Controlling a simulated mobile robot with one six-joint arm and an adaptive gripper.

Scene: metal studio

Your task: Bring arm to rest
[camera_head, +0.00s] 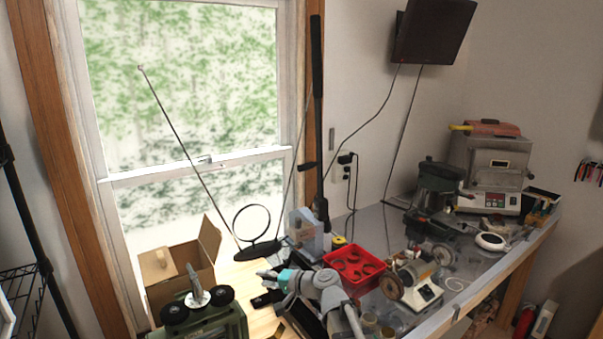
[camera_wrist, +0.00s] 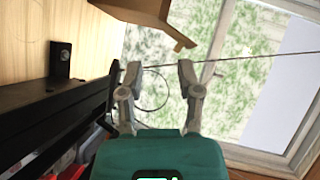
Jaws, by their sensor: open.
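My gripper (camera_head: 268,275) is over the left end of the workbench in the head view, with my grey and teal arm running back from it to the right. In the wrist view my gripper (camera_wrist: 160,68) shows its two grey fingers apart with nothing between them. Beyond the fingers are the black antenna ring (camera_wrist: 150,90) and the window (camera_wrist: 245,80). The gripper is empty and apart from the cardboard box (camera_head: 182,265).
A black ring antenna (camera_head: 257,246) stands behind the gripper. A green machine (camera_head: 203,318) is at front left. Several tools and a furnace (camera_head: 490,172) crowd the bench's right side.

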